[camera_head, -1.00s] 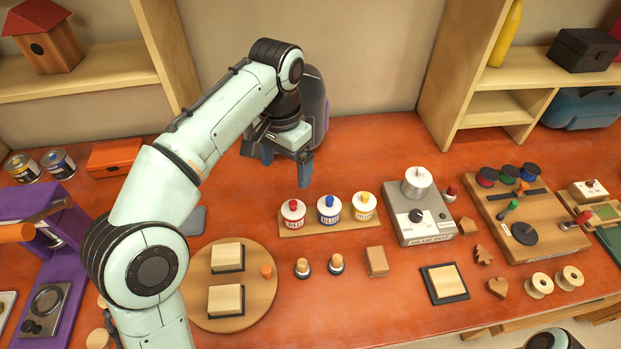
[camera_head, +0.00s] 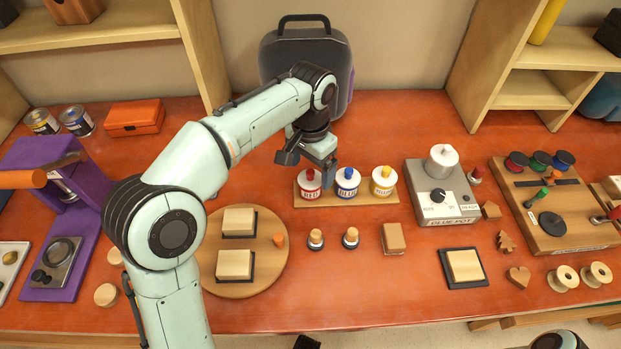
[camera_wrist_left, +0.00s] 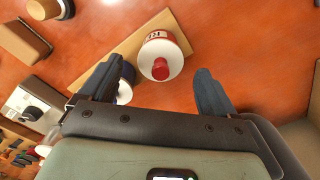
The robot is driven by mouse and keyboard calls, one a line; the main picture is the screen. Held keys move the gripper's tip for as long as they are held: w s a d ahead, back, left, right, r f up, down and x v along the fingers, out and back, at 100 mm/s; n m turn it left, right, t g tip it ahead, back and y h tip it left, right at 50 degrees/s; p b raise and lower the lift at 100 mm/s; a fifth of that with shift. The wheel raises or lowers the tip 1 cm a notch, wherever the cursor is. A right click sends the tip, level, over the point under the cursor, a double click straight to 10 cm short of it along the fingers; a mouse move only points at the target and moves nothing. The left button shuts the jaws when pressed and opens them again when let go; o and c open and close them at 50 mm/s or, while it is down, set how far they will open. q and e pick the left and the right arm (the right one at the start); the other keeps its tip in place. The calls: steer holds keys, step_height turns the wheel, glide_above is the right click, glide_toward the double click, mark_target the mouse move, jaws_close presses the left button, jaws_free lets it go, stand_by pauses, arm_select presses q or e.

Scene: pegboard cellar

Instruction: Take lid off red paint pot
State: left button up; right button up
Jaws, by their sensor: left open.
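The red paint pot (camera_head: 310,192) stands upright at the left end of a wooden strip (camera_head: 350,202). Its white lid with a red knob is on it. A blue pot (camera_head: 347,183) and a yellow pot (camera_head: 383,181) stand to its right. My left gripper (camera_head: 308,164) is open and empty, just above and behind the red pot. In the left wrist view the red pot's lid (camera_wrist_left: 156,48) lies between the fingers and ahead of the palm, touching neither as far as I can see. One finger there partly covers the blue pot (camera_wrist_left: 125,90).
Behind my left gripper stands a dark grey case (camera_head: 300,55). To the right is the glue pot unit (camera_head: 440,208). In front are two small pegs (camera_head: 333,238) and a round board (camera_head: 240,287) with two blocks.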

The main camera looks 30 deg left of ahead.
arm_select(q)
steer(key=shift+f, duration=0.75)
steer(key=c, duration=1.1)
steer(key=shift+c, duration=0.2)
